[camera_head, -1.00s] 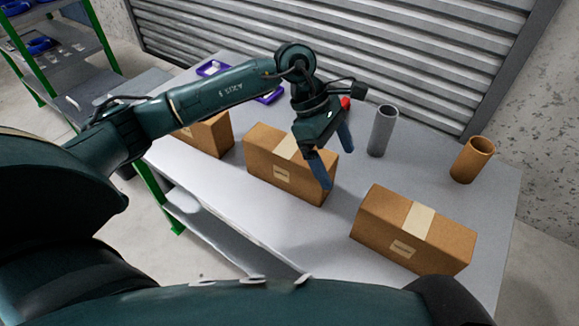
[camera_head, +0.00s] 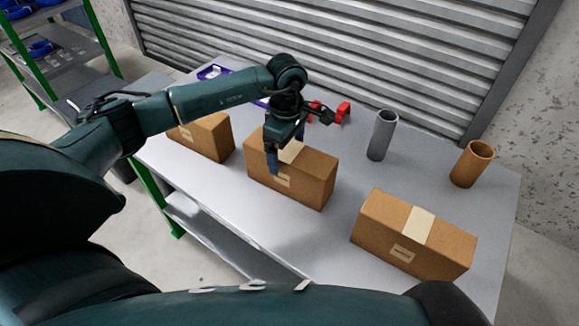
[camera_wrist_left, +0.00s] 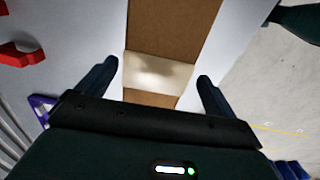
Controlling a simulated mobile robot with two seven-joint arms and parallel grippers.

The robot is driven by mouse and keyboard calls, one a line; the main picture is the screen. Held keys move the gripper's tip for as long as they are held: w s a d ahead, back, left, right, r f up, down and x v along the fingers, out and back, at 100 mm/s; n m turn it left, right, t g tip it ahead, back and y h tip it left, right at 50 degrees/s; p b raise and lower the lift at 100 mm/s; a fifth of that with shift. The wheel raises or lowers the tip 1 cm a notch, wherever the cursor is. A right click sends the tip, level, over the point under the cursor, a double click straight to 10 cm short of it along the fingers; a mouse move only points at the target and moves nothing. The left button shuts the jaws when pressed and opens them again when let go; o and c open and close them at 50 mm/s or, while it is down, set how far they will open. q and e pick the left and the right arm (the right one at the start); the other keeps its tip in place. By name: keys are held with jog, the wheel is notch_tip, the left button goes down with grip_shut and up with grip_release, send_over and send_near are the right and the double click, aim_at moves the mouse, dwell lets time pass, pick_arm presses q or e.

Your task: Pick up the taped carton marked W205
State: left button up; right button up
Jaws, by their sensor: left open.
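Three brown taped cartons stand in a row on the table: one at the left (camera_head: 207,137), one in the middle (camera_head: 312,180), one at the right (camera_head: 383,226). Each has a small label on its front, too small to read, so I cannot tell which is W205. My left gripper (camera_head: 279,152) is open above the middle carton, with one blue finger in front of its label side. In the left wrist view the carton's pale tape band (camera_wrist_left: 157,74) lies between the two spread fingers (camera_wrist_left: 153,75). No contact is clear. My right gripper is out of view.
A grey tube (camera_head: 382,136) and a brown tube (camera_head: 471,165) stand behind the cartons to the right. A red object (camera_head: 343,111) and a purple tray (camera_head: 213,71) are at the back. Bare table (camera_head: 330,235) lies between the middle and right cartons.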

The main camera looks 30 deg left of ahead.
pick_arm(q)
jog(key=f, duration=0.4)
jog(key=shift+w+d+f, duration=0.1)
jog(key=shift+w+d, duration=0.1)
jog(key=shift+c, duration=0.4)
jog(key=shift+w, duration=0.1)
jog(key=c, duration=1.4)
